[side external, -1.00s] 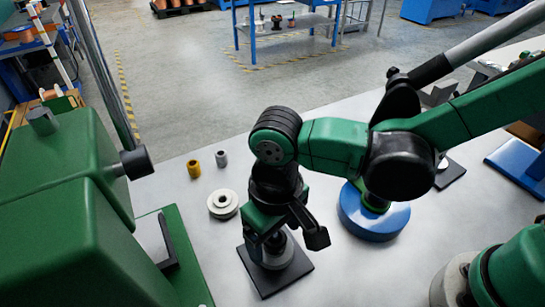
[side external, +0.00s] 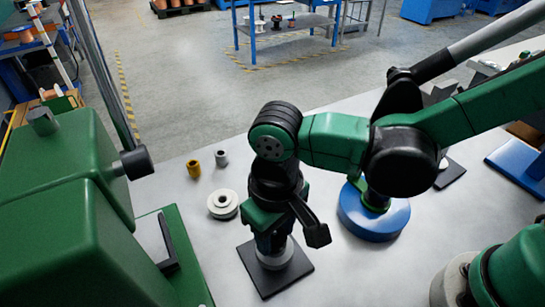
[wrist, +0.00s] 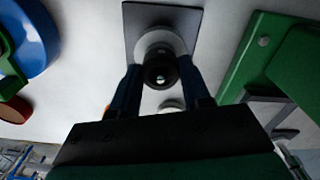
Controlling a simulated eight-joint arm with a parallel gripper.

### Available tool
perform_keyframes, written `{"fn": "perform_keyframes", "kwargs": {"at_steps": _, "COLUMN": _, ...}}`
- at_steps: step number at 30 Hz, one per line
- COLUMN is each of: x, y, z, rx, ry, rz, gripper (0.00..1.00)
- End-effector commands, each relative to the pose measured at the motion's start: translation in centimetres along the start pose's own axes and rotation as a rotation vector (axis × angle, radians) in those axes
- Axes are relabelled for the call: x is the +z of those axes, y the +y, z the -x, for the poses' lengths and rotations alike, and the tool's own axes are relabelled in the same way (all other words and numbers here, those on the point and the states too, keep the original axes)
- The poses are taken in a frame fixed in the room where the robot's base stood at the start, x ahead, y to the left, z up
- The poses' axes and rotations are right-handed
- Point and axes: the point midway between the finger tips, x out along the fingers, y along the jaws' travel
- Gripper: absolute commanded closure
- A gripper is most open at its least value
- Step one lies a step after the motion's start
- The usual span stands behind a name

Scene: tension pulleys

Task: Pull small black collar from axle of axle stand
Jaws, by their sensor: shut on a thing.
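The axle stand has a flat dark square base plate (side external: 285,280) on the grey table, with a pale grey round part on it, seen in the wrist view (wrist: 150,42). The small black collar (wrist: 158,66) is at the top of the axle, whose bright tip (wrist: 160,78) shows in its middle. My gripper (wrist: 161,80) points down over the stand, its two dark blue fingers on either side of the collar and shut on it. In the side view my gripper (side external: 272,246) hides the collar and axle.
A white flanged pulley (side external: 223,204), a yellow bushing (side external: 193,169) and a grey bushing (side external: 221,158) stand behind left of the stand. A large green machine (side external: 60,210) fills the left. A blue round base (side external: 372,218) stands to the right.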

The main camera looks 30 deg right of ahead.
Motion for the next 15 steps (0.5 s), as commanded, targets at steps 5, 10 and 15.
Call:
{"fn": "perform_keyframes", "kwargs": {"at_steps": 5, "x": 0.0, "y": 0.0, "z": 0.4, "rx": 0.000, "ry": 0.000, "rz": 0.000, "gripper": 1.00}}
{"fn": "perform_keyframes", "kwargs": {"at_steps": 10, "x": 0.0, "y": 0.0, "z": 0.8, "rx": 0.000, "ry": 0.000, "rz": 0.000, "gripper": 1.00}}
{"fn": "perform_keyframes", "kwargs": {"at_steps": 15, "x": 0.0, "y": 0.0, "z": 1.2, "rx": 0.000, "ry": 0.000, "rz": 0.000, "gripper": 1.00}}
